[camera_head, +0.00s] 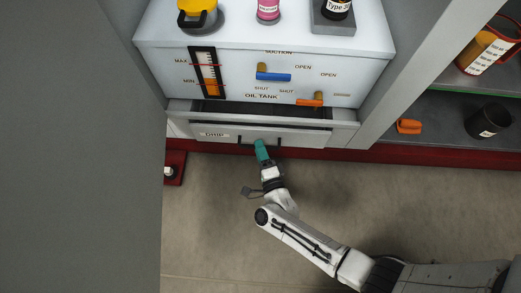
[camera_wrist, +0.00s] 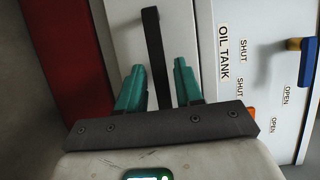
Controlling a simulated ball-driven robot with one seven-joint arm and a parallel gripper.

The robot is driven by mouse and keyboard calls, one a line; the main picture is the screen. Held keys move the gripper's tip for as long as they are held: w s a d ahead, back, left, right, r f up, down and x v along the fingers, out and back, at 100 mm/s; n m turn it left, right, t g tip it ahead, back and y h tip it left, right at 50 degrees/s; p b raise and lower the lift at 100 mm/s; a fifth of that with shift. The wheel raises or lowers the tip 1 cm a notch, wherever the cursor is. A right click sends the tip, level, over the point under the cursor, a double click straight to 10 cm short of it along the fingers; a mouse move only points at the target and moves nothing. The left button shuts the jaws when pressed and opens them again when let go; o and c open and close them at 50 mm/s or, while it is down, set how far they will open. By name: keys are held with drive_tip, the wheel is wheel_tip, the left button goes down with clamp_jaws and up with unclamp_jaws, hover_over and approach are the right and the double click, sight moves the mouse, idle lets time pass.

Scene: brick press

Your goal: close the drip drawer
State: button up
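The drip drawer (camera_head: 305,139), with a DRIP label, stands partly pulled out below the oil tank cabinet, and its dark inside shows above the front. Its black bar handle (camera_head: 246,140) is at the middle of the front; it also shows in the wrist view (camera_wrist: 152,40). My gripper (camera_head: 259,144) is at the handle, with teal fingers pointing at the drawer front. In the wrist view my gripper (camera_wrist: 158,75) has its fingers apart, one on each side of the handle bar, with visible gaps. Whether the fingertips touch the drawer front is unclear.
The oil tank (camera_head: 220,90) carries a blue lever (camera_head: 274,77) and an orange lever (camera_head: 310,103) above the drawer. A red base strip (camera_head: 340,154) runs below. A shelf (camera_head: 440,125) with an orange item and black cup is at right. A grey panel (camera_head: 80,170) fills the left. Floor in front is clear.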

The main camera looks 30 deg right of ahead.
clamp_jaws()
idle(0.3)
drive_tip(key=shift+w, duration=0.1)
drive_tip(key=shift+w+d, duration=0.55)
drive_tip(key=shift+w, duration=0.15)
drive_tip(key=shift+o, duration=0.9)
unclamp_jaws()
drive_tip(key=p+v, duration=0.3)
drive_tip(key=v, duration=0.8)
